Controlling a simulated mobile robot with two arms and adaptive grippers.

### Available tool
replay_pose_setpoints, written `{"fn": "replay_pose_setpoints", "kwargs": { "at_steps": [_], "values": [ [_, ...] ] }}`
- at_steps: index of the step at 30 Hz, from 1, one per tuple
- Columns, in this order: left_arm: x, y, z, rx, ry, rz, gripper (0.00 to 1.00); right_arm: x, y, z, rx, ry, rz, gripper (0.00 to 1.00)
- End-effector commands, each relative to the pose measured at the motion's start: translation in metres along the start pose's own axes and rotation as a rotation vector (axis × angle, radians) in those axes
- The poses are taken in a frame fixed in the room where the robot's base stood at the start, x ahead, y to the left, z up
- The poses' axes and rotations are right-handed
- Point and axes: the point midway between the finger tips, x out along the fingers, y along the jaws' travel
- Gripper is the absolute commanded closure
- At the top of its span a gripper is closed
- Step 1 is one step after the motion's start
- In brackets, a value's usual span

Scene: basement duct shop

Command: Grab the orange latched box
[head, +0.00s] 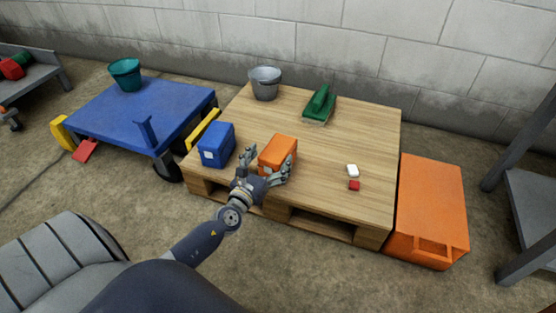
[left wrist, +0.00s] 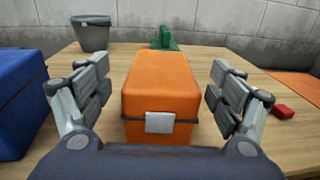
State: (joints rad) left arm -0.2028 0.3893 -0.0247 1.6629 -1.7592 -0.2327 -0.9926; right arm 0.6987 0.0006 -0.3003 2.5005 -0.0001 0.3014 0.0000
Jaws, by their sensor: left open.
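The orange latched box (head: 279,150) stands on the wooden pallet table (head: 336,178) near its front edge. In the left wrist view the orange box (left wrist: 161,88) sits upright in the middle, its pale latch facing me. My left gripper (head: 265,172) is open at the box's near side. In the left wrist view its fingers (left wrist: 160,95) stand to the left and right of the box, with a visible gap on each side. My right gripper is in neither view.
A blue latched box (head: 216,145) stands close on the left. A grey bucket (head: 265,83) and a green tool (head: 319,104) are at the back. A white block (head: 352,170) and a red block (head: 354,185) lie on the right. An orange crate (head: 428,205) stands beside the pallet.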

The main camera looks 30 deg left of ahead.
Motion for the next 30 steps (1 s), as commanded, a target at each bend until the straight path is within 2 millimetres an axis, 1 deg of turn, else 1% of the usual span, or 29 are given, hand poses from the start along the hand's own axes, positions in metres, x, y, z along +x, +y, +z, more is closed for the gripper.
{"fn": "replay_pose_setpoints", "kwargs": {
  "at_steps": [10,14,20,21,26,27,28,30],
  "values": [
    [0.043,-0.002,-0.002,-0.002,-0.002,0.003,0.14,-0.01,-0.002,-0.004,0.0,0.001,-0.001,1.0],
    [0.05,-0.002,-0.002,-0.002,0.0,0.001,0.14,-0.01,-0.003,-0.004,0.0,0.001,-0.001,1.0],
    [0.05,-0.002,-0.002,-0.001,0.001,0.001,0.14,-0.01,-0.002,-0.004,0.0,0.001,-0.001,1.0],
    [0.05,-0.002,-0.002,-0.001,0.001,0.001,0.16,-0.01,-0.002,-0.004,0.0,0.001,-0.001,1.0],
    [0.05,-0.002,-0.002,-0.001,0.0,0.001,0.53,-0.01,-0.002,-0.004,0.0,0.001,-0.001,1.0],
    [0.05,-0.002,-0.002,-0.001,0.0,0.001,0.62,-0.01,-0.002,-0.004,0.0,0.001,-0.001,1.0],
    [0.05,-0.002,-0.002,-0.001,0.0,0.001,0.67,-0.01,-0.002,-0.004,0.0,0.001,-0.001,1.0],
    [0.05,-0.002,-0.002,-0.001,0.0,0.001,0.68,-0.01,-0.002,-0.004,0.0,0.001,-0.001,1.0]
  ]
}}
